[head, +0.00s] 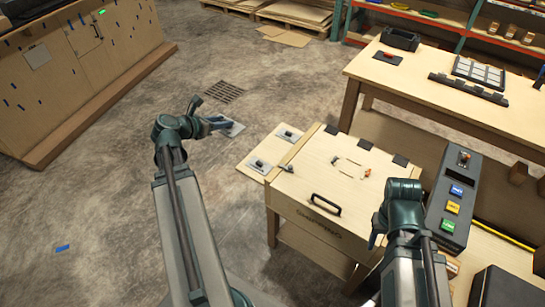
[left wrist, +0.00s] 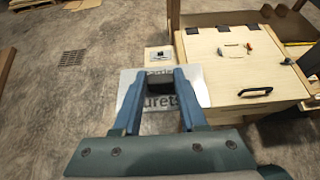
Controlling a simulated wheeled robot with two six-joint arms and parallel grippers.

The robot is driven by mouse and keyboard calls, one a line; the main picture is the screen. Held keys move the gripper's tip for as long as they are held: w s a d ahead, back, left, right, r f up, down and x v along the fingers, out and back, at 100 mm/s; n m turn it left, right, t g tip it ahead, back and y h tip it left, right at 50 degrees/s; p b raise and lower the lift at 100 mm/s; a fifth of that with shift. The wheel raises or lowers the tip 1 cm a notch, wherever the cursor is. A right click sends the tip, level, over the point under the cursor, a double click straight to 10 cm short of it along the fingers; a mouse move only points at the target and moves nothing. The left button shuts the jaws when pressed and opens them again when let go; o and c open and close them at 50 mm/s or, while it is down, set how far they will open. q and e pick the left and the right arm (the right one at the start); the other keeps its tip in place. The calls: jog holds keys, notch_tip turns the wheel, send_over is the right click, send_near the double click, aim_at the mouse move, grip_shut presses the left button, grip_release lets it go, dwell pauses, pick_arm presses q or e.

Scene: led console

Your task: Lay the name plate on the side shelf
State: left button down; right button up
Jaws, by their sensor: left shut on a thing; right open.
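The name plate (head: 235,131) is a thin pale grey sheet; in the left wrist view (left wrist: 160,101) dark lettering shows, partly covered. My left gripper (head: 214,124) is shut on it at a dark block in its middle, between the fingertips (left wrist: 160,86). The side shelf (head: 271,152) is a light wooden board at the left side of the wooden cabinet. The held plate is left of the shelf in the head view, apart from it there. In the left wrist view the plate hides part of the shelf (left wrist: 147,63). My right gripper (head: 374,228) is open and empty.
Two small metal plates with dark knobs (head: 288,134) (head: 259,165) lie on the shelf. The cabinet lid (head: 335,185) has a black handle (head: 325,205). A button console (head: 456,200) stands right of it. A workbench (head: 430,90) stands behind. Floor left of the shelf is clear.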

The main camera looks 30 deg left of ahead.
pick_arm(q)
notch_tip(320, 180, down, 27)
jog(key=b, duration=3.2)
send_over(273, 152)
notch_tip(273, 152, down, 7)
jog(key=shift+f, duration=0.15)
notch_tip(273, 152, down, 4)
jog(key=b, duration=0.4)
jog(key=shift+c, duration=2.3)
grip_release()
